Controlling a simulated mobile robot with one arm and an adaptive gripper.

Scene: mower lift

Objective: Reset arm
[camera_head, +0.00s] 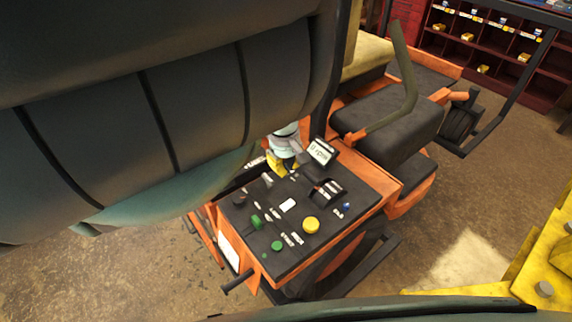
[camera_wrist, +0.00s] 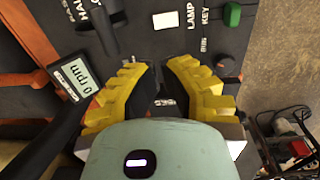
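My gripper (camera_head: 280,165) is over the back left part of a black control panel (camera_head: 272,238) on an orange mower. Nothing is held in the gap. My arm's large grey-green links cover the upper left of the head view and hide what lies behind them. I cannot tell whether the fingertips touch the panel.
The panel has a yellow knob (camera_head: 311,225), a green knob (camera_head: 277,245), a black lever (camera_head: 326,190) and a display (camera_wrist: 72,80) reading 0 rpm. A black seat (camera_head: 392,115) is behind. Shelves (camera_head: 480,45) stand far right, a yellow frame (camera_head: 540,260) near right. Open floor lies between.

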